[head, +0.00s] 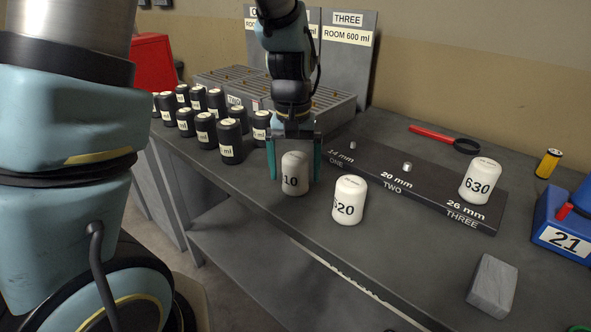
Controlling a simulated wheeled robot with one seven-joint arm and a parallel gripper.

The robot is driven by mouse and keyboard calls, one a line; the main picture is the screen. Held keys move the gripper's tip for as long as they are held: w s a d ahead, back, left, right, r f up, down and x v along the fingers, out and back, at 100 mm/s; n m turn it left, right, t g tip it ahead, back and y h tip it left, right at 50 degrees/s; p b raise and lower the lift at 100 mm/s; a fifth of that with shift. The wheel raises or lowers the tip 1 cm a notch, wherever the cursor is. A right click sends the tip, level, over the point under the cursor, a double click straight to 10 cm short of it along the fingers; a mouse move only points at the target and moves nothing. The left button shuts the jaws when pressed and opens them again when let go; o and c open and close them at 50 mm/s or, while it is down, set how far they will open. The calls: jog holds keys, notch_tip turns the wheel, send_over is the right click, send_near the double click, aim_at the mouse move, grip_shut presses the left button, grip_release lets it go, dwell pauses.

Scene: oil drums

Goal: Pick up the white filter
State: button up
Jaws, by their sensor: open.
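Three white filters are in the head view. The filter marked 10, its first digit partly hidden, (295,174) stands upright on the grey bench. The filter marked 620, its first digit partly turned away, (349,201) stands upright just right of it. The filter marked 630 (480,181) stands on the black board at section THREE. My gripper (295,174) points down with its green fingers on either side of the 10 filter. The gripper is open. I cannot tell whether a finger touches the filter.
The black board (430,194) has small pegs at ONE and TWO. Several black canisters (230,141) stand left, by a grey slotted rack (335,104). A red strap wrench (445,138), a yellow battery-like cylinder (547,164), a blue box 21 (560,224) and a grey block (492,285) lie right.

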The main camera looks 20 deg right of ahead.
jog(key=shift+f, duration=0.85)
jog(key=shift+c, duration=0.2)
jog(key=c, duration=1.5)
